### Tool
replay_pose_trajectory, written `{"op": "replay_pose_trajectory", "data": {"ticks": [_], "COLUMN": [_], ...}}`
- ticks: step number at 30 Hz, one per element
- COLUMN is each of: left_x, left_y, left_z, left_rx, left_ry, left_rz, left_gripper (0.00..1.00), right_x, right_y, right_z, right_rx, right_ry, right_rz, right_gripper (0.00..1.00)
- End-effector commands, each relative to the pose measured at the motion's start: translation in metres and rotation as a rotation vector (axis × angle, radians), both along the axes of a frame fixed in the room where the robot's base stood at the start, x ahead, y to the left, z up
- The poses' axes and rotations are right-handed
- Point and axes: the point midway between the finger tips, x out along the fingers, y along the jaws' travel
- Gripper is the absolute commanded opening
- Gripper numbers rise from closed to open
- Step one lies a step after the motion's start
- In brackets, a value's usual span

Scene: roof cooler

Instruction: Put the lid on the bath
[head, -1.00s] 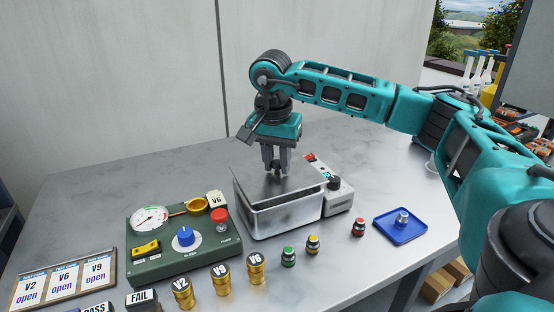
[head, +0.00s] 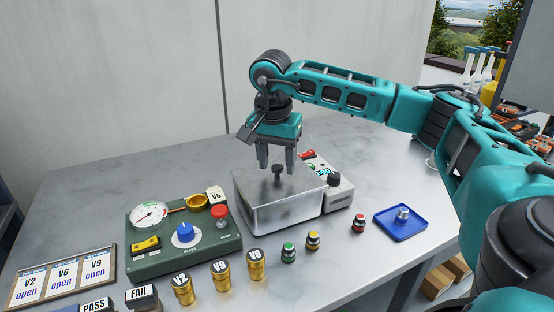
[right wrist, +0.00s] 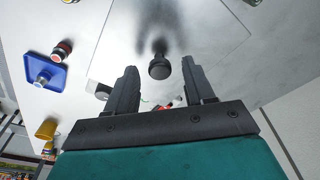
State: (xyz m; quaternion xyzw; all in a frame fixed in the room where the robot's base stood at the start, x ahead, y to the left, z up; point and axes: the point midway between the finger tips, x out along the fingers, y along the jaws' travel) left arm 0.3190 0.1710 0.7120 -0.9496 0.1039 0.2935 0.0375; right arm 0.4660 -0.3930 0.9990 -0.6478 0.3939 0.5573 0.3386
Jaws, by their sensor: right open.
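The bath (head: 285,216) is a silver metal box in the middle of the table. The flat metal lid (head: 258,184) lies over its top and looks level, with a dark knob (head: 278,170) standing up from it. My right gripper (head: 277,166) is just above the lid, its two fingers apart on either side of the knob. In the right wrist view the knob (right wrist: 159,68) shows in front of the open fingers, and the lid (right wrist: 205,35) spreads behind it. Whether the lid sits fully flush on the far rim is hidden. My left gripper is not in view.
A grey control unit (head: 341,190) adjoins the bath on the right. A green gauge panel (head: 185,245) stands at left, with gold cylinders (head: 221,276) in front. Small capped jars (head: 313,240) and a blue tray (head: 401,223) lie to the right. The table behind the panel is clear.

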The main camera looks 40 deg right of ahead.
Motion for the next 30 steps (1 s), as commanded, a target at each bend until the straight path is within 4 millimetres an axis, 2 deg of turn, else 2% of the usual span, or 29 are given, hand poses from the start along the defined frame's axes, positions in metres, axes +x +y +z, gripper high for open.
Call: {"op": "replay_pose_trajectory", "data": {"ticks": [5, 12, 18, 23, 30], "left_x": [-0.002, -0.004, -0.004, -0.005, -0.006], "left_y": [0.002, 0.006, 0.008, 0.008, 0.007], "left_z": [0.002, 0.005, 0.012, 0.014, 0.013], "left_rx": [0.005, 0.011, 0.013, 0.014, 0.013], "left_ry": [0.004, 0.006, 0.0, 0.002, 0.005], "left_rz": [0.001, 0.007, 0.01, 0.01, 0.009], "left_gripper": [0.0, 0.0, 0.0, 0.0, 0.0], "right_x": [0.0, -0.003, -0.006, -0.008, -0.008], "right_y": [0.002, 0.01, 0.014, 0.016, 0.016], "right_z": [0.026, 0.081, 0.116, 0.128, 0.129], "right_rx": [0.001, 0.002, 0.0, 0.0, 0.0], "right_ry": [-0.005, -0.006, -0.003, -0.001, 0.0], "right_rz": [0.001, 0.002, 0.0, 0.0, 0.0], "right_gripper": [0.53, 0.53, 0.53, 0.53, 0.53]}}
